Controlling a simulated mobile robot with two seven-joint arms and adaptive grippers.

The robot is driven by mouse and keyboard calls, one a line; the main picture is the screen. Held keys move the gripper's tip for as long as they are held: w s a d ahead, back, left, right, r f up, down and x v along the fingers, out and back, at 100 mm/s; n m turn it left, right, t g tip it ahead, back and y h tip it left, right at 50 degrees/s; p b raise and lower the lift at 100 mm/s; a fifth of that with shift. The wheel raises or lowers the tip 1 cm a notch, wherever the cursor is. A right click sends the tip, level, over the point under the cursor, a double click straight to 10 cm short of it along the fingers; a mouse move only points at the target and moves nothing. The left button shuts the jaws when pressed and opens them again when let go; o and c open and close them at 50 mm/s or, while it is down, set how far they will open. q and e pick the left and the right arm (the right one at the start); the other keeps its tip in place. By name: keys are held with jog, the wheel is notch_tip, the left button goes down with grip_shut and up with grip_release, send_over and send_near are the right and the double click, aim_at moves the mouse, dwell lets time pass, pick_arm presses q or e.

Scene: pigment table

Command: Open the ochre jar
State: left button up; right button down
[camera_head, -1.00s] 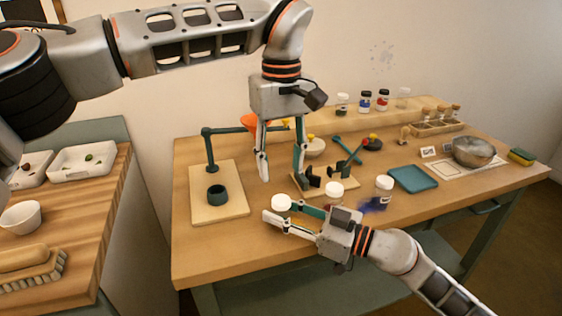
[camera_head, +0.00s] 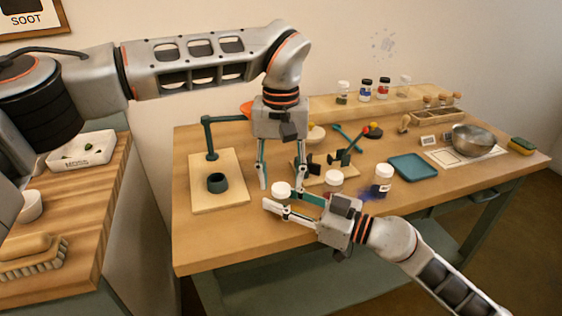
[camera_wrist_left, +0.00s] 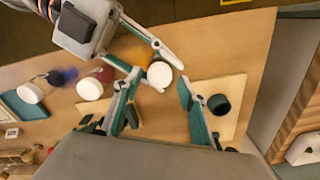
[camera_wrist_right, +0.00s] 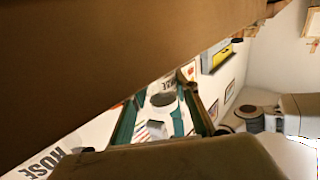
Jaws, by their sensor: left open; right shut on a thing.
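The ochre jar has a white lid (camera_head: 281,189) and stands near the front of the table. The lid also shows in the left wrist view (camera_wrist_left: 160,74), with the jar's orange-brown body (camera_wrist_left: 117,63) partly hidden. My right gripper (camera_head: 290,208) is shut on the jar's body, below the lid. My left gripper (camera_head: 282,183) is open and points down over the jar. In the left wrist view the lid appears between its fingertips; I cannot tell whether they touch it.
Two more white-lidded jars stand to the right, one red (camera_head: 333,178) and one dark blue (camera_head: 382,181), with a blue stain beside it. A wooden stand with a dark cup (camera_head: 217,182) is at left. A teal tray (camera_head: 413,167) and metal bowl (camera_head: 472,139) lie farther right.

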pick_arm(q)
jog(key=shift+f, duration=0.6)
